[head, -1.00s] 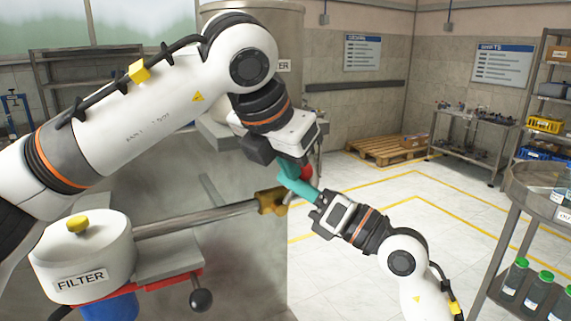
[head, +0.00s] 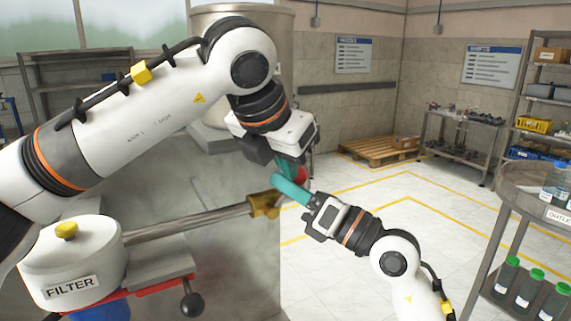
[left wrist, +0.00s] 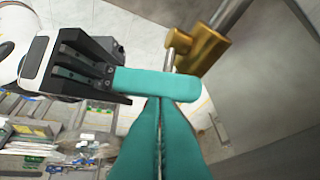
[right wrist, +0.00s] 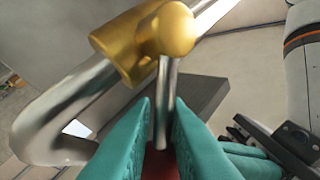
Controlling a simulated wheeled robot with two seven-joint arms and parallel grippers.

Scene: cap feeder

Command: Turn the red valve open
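The red valve (head: 300,174) shows as a small red patch beside the fingertips in the head view. In the right wrist view its red part (right wrist: 160,165) fills the space between the teal fingers of my right gripper (right wrist: 160,125), below a metal stem on a brass fitting (right wrist: 145,42). My right gripper (head: 290,189) appears shut on the valve. My left gripper (head: 306,166) is above and beside it, pointing down. In the left wrist view the left gripper's teal fingers (left wrist: 160,110) are nearly together, with only a thin slit, and the right gripper's finger crosses their tips.
A steel pipe (head: 190,220) runs from the brass fitting to a white FILTER housing (head: 72,260) at lower left. A large grey surface (head: 225,270) stands behind it. A round trolley (head: 540,190) with bottles is at the right. The tiled floor between is clear.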

